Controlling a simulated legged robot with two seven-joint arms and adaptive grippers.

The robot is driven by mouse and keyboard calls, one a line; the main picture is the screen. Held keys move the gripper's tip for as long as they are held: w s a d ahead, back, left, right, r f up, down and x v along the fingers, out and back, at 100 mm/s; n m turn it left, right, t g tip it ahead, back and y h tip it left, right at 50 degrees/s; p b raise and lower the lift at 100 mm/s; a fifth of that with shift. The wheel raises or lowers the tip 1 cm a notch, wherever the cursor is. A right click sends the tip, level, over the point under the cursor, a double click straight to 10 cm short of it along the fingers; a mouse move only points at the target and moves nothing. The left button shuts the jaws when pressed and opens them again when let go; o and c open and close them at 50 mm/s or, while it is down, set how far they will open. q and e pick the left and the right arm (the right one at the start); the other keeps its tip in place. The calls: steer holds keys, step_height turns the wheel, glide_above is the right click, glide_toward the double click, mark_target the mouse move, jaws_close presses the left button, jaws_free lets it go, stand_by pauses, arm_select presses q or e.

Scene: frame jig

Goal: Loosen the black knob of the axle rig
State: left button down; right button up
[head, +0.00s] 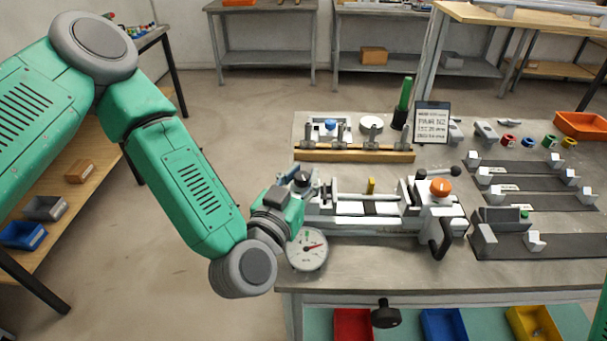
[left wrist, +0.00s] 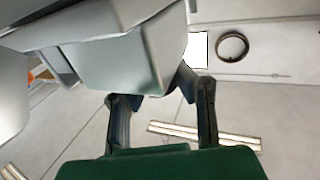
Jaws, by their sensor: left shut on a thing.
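The axle rig (head: 365,220) is a white and grey bed along the front of the grey bench. My left gripper (head: 301,184) is at the rig's left end, shut around a small dark part there, the black knob (head: 303,179). My own fingers partly hide the knob. In the left wrist view my two fingers (left wrist: 160,95) stand apart and reach up to a large light grey block (left wrist: 110,55) of the rig. The knob itself cannot be made out there. My right gripper is not in view.
The rig's right end has an orange knob (head: 438,188) and a black handle (head: 441,238). A second black knob (head: 385,314) is below the bench edge. A wooden rack (head: 352,155) stands behind the rig.

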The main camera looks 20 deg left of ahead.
mark_target(300, 185)
arm_select(q)
steer(key=c, duration=1.2)
jaws_free()
steer(key=shift+s, duration=0.1)
steer(key=s, duration=0.5)
steer(key=shift+s+a, duration=0.15)
steer(key=shift+a, duration=0.1)
steer(key=shift+s+d+f, duration=0.1)
steer(key=shift+s+f, duration=0.1)
steer(key=shift+s, duration=0.3)
steer(key=shift+s+a+r, duration=0.15)
steer(key=shift+s+a, duration=0.2)
steer(key=shift+s, duration=0.15)
steer(key=shift+d, duration=0.1)
